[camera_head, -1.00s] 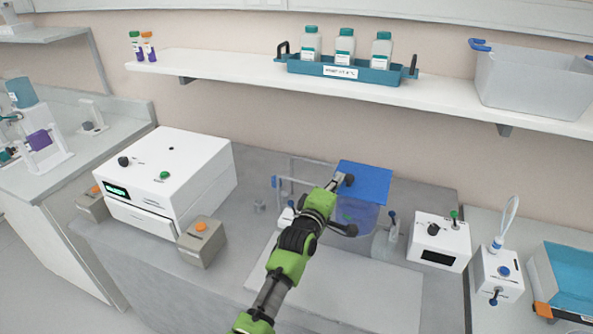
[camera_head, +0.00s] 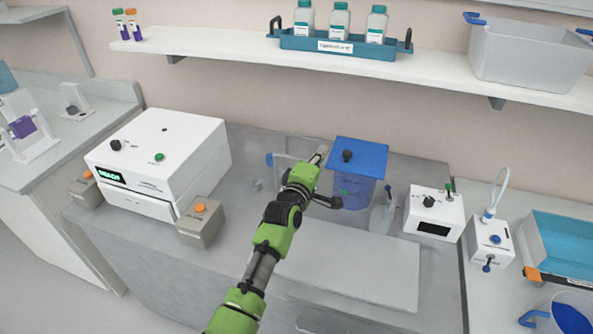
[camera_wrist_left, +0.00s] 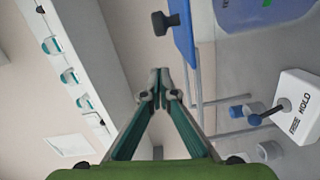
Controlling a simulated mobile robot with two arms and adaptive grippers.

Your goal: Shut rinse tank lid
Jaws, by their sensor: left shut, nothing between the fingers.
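The rinse tank (camera_head: 352,193) is a clear bluish box on the bench. Its blue lid (camera_head: 370,157) lies across the top and appears flat, with a black knob (camera_head: 347,156) on it. My left gripper (camera_head: 323,151) is just left of the lid, apart from the knob, with its fingers shut and empty. In the left wrist view the shut fingertips (camera_wrist_left: 160,79) are beside the lid's blue edge (camera_wrist_left: 184,35), and the knob (camera_wrist_left: 163,22) is clear of them. My left forearm covers part of the bench in front. My right gripper is not in view.
A white machine (camera_head: 160,150) stands left, with grey button boxes. A white control box (camera_head: 434,212) stands right of the tank. A shelf (camera_head: 230,53) above holds a teal bottle rack (camera_head: 345,60) and a grey bin (camera_head: 528,58). A pale board (camera_head: 365,265) lies in front.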

